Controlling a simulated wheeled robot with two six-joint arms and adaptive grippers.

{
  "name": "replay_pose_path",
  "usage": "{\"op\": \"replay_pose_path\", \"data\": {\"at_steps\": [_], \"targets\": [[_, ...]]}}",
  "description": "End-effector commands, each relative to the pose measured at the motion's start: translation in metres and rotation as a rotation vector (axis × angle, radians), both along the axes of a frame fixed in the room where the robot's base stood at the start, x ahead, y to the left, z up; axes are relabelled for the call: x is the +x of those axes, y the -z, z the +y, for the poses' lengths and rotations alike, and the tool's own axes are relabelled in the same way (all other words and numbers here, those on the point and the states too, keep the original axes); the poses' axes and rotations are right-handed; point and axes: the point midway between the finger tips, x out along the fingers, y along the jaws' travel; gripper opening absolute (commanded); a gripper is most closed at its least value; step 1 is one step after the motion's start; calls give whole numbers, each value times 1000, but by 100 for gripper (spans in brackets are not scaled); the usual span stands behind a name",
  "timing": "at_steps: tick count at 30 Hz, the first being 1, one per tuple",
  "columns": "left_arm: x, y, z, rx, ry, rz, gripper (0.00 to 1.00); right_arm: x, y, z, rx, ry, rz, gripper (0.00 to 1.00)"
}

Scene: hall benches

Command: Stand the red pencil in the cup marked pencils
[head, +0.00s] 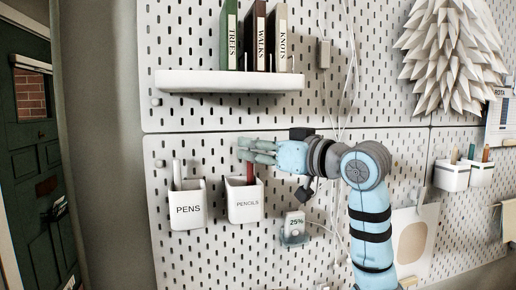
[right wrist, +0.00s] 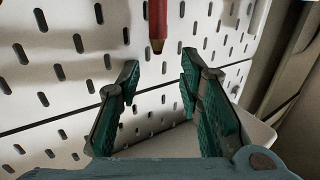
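The red pencil (head: 250,173) stands close to upright in the white cup marked PENCILS (head: 245,206) on the pegboard; the cup hides its lower part. My right gripper (head: 250,150) is at the pencil's upper end, in front of the board. In the right wrist view the gripper (right wrist: 160,75) is open, with its fingers spread and nothing between the pads. The red pencil (right wrist: 157,20) shows there past the fingertips, its brownish end toward the gripper and apart from both fingers. My left gripper is not in view.
The cup marked PENS (head: 188,209) hangs to the left with a pale pen in it. A white shelf (head: 229,81) with three books is above. A small device reading 25% (head: 294,226) hangs at the right with a cable. More cups (head: 452,177) hang farther right.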

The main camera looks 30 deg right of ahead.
Motion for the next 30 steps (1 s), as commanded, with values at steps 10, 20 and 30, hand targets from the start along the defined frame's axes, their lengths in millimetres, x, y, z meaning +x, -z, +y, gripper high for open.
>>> {"op": "replay_pose_path", "data": {"at_steps": [10,20,30], "targets": [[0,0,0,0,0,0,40,-51,0,-16,-9,8,-1,34],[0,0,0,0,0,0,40,-112,0,-32,-2,4,1,34],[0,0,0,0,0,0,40,-116,0,-32,0,-1,0,34]]}}
